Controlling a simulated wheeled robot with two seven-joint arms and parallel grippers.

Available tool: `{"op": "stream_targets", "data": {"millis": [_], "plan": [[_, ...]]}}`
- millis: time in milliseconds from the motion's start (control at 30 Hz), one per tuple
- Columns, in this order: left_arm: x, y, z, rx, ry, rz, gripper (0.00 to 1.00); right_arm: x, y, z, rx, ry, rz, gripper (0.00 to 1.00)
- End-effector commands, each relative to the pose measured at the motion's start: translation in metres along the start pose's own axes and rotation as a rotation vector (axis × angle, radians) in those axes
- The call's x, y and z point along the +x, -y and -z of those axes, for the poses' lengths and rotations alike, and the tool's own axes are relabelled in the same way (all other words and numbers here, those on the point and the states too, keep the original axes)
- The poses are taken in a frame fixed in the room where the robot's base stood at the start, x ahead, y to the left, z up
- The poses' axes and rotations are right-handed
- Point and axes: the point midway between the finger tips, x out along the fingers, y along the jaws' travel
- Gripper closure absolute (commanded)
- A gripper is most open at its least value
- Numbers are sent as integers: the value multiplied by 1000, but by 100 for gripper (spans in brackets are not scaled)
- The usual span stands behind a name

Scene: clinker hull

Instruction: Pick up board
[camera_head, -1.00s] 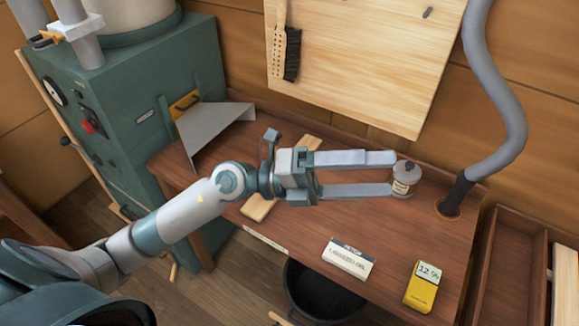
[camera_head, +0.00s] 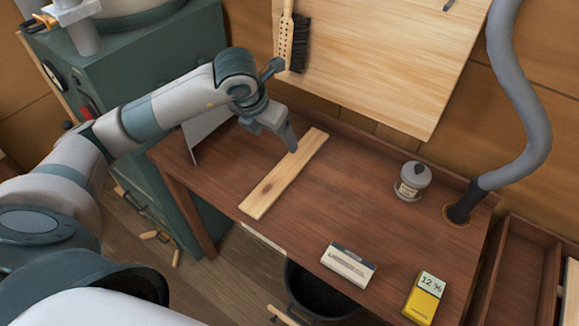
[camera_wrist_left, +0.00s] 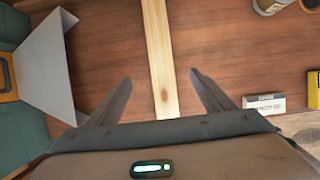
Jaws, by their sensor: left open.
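The board (camera_head: 284,175) is a long, pale wooden plank lying flat on the brown table, running from the front edge toward the back. My left gripper (camera_head: 292,148) points down near the board's far half in the head view. In the left wrist view, the board (camera_wrist_left: 158,50) runs between the two spread fingers of my open left gripper (camera_wrist_left: 165,88). The fingers stand to either side of it in that view; I cannot tell their height above the table. My right gripper is not in view.
On the table (camera_head: 330,215) are a grey lidded jar (camera_head: 412,182), a white labelled box (camera_head: 348,265) and a yellow meter (camera_head: 425,298). A grey hose (camera_head: 530,110) enters at the right. A bent grey metal sheet (camera_head: 205,133) stands behind my left arm, beside a green machine (camera_head: 160,75).

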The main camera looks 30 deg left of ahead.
Motion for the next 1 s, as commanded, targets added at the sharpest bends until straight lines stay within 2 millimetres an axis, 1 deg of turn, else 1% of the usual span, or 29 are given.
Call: {"op": "stream_targets", "data": {"millis": [233,367,467,900,1000], "plan": [[2,1,1,1,-1,3,25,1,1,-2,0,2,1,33],[12,1,2,1,-2,4,25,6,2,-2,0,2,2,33],[25,1,2,2,-2,4,25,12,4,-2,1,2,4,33],[102,2,2,2,-2,5,25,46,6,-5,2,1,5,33],[114,2,2,1,-2,5,25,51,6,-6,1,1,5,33]]}}
